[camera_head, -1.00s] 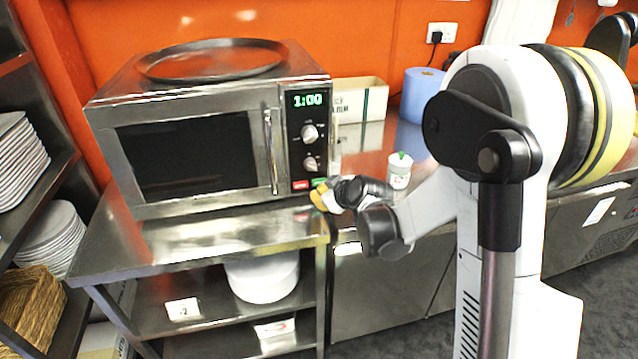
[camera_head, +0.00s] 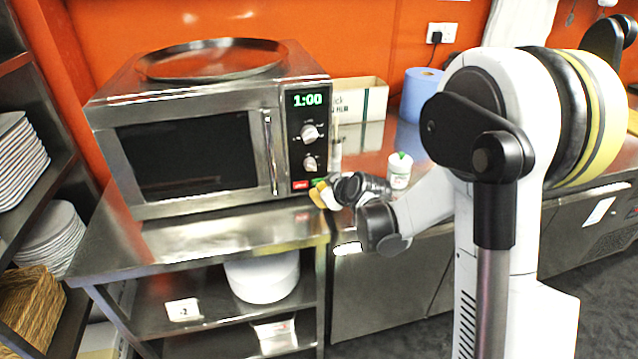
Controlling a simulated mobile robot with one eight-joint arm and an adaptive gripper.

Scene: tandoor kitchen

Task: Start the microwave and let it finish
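The steel microwave (camera_head: 190,160) stands on a steel counter with its door closed. Its green display (camera_head: 307,100) reads 1:00. Below the display are two round knobs (camera_head: 310,133), then a red button (camera_head: 300,185) at the lower left and a green button (camera_head: 318,182) beside it, partly hidden by my gripper. My gripper (camera_head: 322,194), with yellow fingertips, is at the lower right corner of the control panel, close to the green button. I cannot tell whether it touches the button, or whether its fingers are open or shut.
A round dark tray (camera_head: 212,60) lies on top of the microwave. A white bottle with a green cap (camera_head: 399,172) stands right of my gripper. A cardboard box (camera_head: 360,100) and blue roll (camera_head: 418,92) are behind.

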